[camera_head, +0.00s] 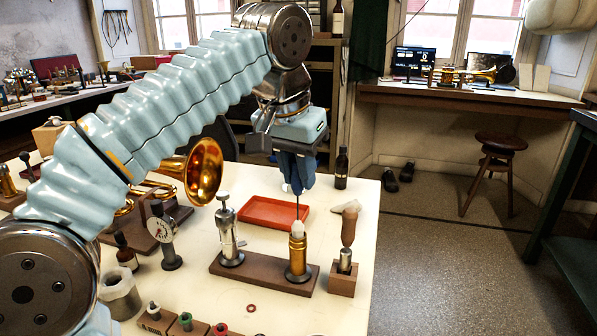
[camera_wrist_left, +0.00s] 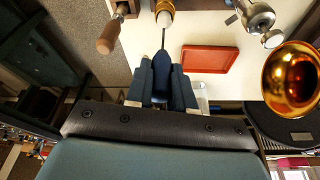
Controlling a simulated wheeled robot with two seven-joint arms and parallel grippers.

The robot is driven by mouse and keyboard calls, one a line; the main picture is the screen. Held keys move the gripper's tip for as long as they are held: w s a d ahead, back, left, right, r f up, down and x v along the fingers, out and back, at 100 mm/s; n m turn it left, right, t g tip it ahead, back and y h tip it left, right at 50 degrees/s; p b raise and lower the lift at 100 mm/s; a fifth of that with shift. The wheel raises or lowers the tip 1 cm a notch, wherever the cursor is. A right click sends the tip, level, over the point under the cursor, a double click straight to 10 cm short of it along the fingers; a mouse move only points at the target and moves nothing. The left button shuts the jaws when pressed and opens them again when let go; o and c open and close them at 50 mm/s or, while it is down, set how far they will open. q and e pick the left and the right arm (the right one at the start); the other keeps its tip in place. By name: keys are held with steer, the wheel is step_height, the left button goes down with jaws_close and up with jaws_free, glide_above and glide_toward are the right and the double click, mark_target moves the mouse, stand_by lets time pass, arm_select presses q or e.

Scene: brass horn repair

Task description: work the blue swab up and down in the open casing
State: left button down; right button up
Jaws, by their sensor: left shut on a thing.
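My left gripper (camera_head: 298,180) points down above the bench and is shut on the blue handle of the swab (camera_head: 297,188). The swab's thin dark rod runs straight down to a whitish head at the mouth of the open brass casing (camera_head: 298,255). The casing stands upright on the right end of a brown wooden block. In the left wrist view, the swab handle (camera_wrist_left: 161,74) sits between the fingers, with its rod reaching the casing (camera_wrist_left: 164,8). How deep the head sits inside is hard to tell. My right gripper is not in view.
A silver valve (camera_head: 229,235) stands on the block's left end. A wood-handled tool (camera_head: 348,232) stands in a small block close right of the casing. A red tray (camera_head: 274,212) lies behind, a dark bottle (camera_head: 341,168) stands farther back, and a brass bell (camera_head: 204,172) lies left.

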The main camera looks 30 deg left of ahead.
arm_select(q)
steer(key=shift+r, duration=0.45)
steer(key=shift+r, duration=2.45)
